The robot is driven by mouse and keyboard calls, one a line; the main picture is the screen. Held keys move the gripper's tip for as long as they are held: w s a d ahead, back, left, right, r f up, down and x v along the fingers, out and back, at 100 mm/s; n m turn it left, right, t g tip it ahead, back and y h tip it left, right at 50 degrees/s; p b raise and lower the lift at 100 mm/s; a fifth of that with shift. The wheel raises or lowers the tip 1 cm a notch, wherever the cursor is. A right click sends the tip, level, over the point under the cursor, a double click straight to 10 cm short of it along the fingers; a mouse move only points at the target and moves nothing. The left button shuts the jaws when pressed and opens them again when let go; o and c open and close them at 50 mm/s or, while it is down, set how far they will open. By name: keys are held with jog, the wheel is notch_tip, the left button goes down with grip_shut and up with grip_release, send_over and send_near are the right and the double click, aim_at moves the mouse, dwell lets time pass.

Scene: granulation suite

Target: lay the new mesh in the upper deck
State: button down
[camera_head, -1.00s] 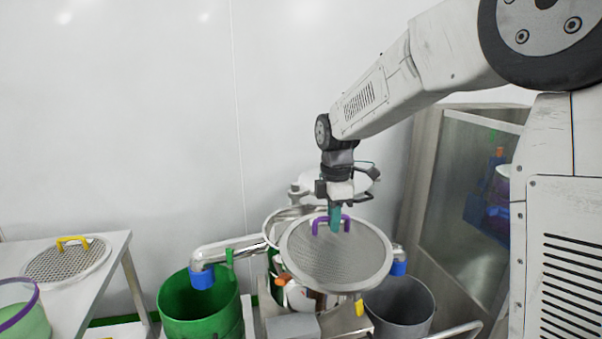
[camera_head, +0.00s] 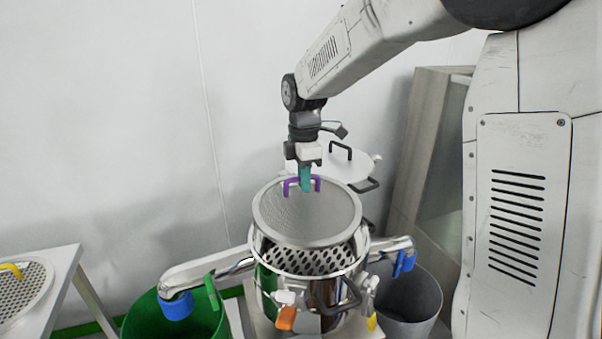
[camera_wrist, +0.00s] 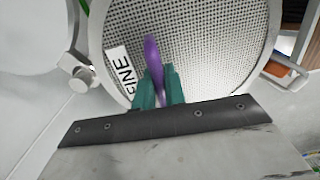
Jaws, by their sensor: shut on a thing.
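A round fine-mesh screen (camera_head: 308,217) with a metal rim and a purple handle (camera_head: 290,187) hangs from my gripper (camera_head: 305,188). My gripper's teal fingers are shut on the purple handle. In the wrist view the mesh (camera_wrist: 205,45) carries a white label reading "FINE" (camera_wrist: 121,75), and the fingers (camera_wrist: 160,88) pinch the handle. The screen is over the round steel sifter (camera_head: 345,272), covering the back of its opening. A coarse perforated plate (camera_head: 300,262) shows inside the sifter below the screen. The screen appears apart from the sifter's rim, at least at the front.
A white lid (camera_head: 345,166) with black handles is behind the screen. A green bin (camera_head: 150,322) stands left under one spout and a grey bin (camera_head: 412,300) right under another. A table (camera_head: 66,262) at far left holds a coarse screen with a yellow handle (camera_head: 12,270).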

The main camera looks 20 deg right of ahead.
aim_at(304, 194)
notch_tip(304, 194, down, 7)
jog(key=shift+r, duration=0.1)
jog(key=shift+s+f, duration=0.15)
jog(key=shift+f, duration=1.05)
jog(key=shift+s+f, duration=0.1)
jog(key=shift+f, duration=1.05)
jog(key=shift+s+f, duration=0.1)
jog(key=shift+s, duration=0.05)
jog(key=shift+s+d+f, duration=0.15)
jog(key=shift+s+f, duration=0.15)
jog(key=shift+s, duration=0.2)
jog(key=shift+f, duration=0.1)
jog(key=shift+w+f, duration=0.2)
jog(key=shift+w+f, duration=0.1)
jog(key=shift+f, duration=0.7)
